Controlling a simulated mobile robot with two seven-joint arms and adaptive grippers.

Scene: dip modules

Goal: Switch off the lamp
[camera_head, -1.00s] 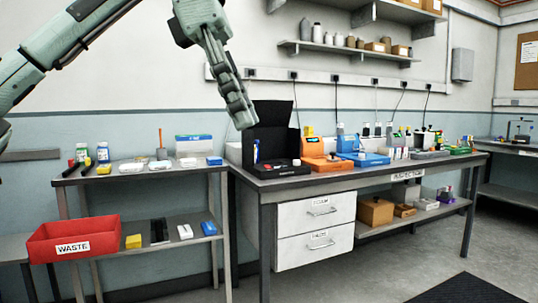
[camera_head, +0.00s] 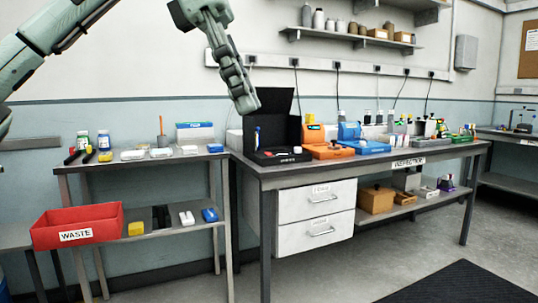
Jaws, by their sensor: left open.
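No plainly recognisable lamp shows, and I cannot tell which bench device is the lamp. A black open-lidded box (camera_head: 278,157) with small parts in it stands at the left end of the inspection bench (camera_head: 340,170). An orange device (camera_head: 325,150) and a blue device (camera_head: 365,147) stand to its right. My left gripper (camera_head: 249,106) comes in from the upper left and points down. It is open, appears empty, and its tips overlap the upper left of the black box's raised back in the picture; contact cannot be told. My right gripper is not in view.
A red waste bin (camera_head: 78,222) sits on the lower shelf of the left side table (camera_head: 175,160), which holds bottles and small boxes. White drawers (camera_head: 316,213) hang under the bench. A wall shelf (camera_head: 350,38) with jars is above. A black mat (camera_head: 460,283) lies on the floor.

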